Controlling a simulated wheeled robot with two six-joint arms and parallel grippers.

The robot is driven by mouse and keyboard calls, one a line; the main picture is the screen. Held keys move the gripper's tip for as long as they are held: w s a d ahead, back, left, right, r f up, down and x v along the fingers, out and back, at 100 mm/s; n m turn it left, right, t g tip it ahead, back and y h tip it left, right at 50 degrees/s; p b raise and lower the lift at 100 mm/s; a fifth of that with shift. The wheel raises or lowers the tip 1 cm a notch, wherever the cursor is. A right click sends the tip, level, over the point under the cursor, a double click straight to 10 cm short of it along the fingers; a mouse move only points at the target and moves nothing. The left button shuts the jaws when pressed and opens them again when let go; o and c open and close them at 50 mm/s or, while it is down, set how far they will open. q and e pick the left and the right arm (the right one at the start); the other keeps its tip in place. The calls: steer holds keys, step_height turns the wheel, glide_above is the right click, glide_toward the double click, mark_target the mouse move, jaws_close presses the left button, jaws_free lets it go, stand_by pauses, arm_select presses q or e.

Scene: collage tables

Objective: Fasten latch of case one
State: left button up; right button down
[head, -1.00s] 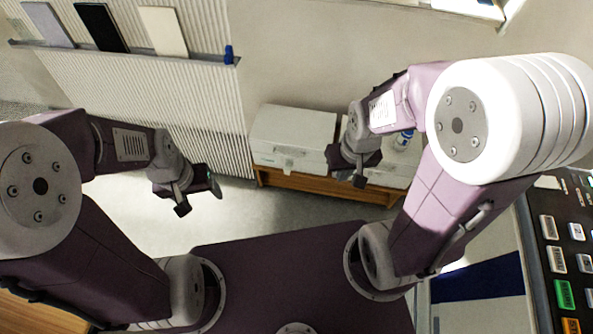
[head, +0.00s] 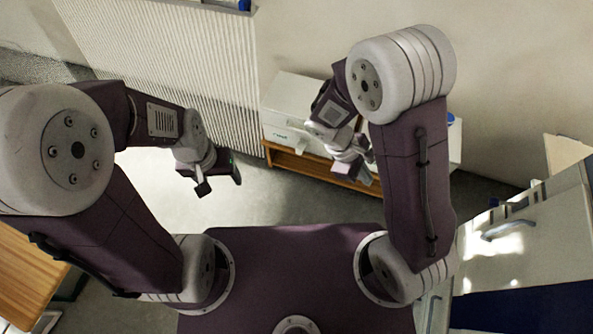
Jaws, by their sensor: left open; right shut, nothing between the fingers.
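A white case (head: 300,95) stands lid down on a wooden bench (head: 318,164) by the far wall. A small latch or handle (head: 283,137) shows on its front. A second white case (head: 455,142) is mostly hidden behind my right arm. I cannot tell which is case one. My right gripper (head: 356,169) is shut and empty, in front of the bench near the right part of the left case. Whether it touches anything cannot be told. My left gripper (head: 219,182) is open and empty above the floor, left of the bench.
A ribbed wall panel (head: 170,60) rises at the left behind my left arm. A white cabinet-like unit (head: 530,240) with a handle stands at the right. A wooden surface (head: 25,270) is at the lower left. The floor (head: 260,200) before the bench is clear.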

steer(key=w+a+f+n+t+h+b, duration=0.1)
steer(key=w+f+n+t+h+b, duration=0.15)
steer(key=f+n+b, duration=0.35)
steer(key=w+a+f+n+t+h+b, duration=0.1)
steer(key=w+a+f+t+b, duration=0.2)
steer(key=f, duration=0.4)
steer(key=w+f+n+t+h+b, duration=0.1)
steer(key=w+f+n+h+b, duration=0.1)
steer(key=w+f+n+b, duration=0.4)
arm_select(q)
step_height(320, 180, down, 32)
steer(key=b, duration=1.3)
steer(key=shift+w, duration=0.25)
arm_select(e)
steer(key=w+a+f+n+t+y, duration=0.1)
steer(key=a+f+n+t+y, duration=0.1)
steer(key=a+f+t, duration=0.3)
steer(key=w+a+f+n+t+y, duration=0.2)
steer(key=a+f+n+t+y, duration=0.1)
steer(key=a+f, duration=0.9)
step_height(320, 180, down, 2)
steer(key=shift+w+a+f+n+t+y, duration=0.15)
steer(key=shift+w+a+n+t+y, duration=0.2)
steer(key=shift+n+t, duration=0.75)
arm_select(q)
steer(key=shift+r, duration=0.1)
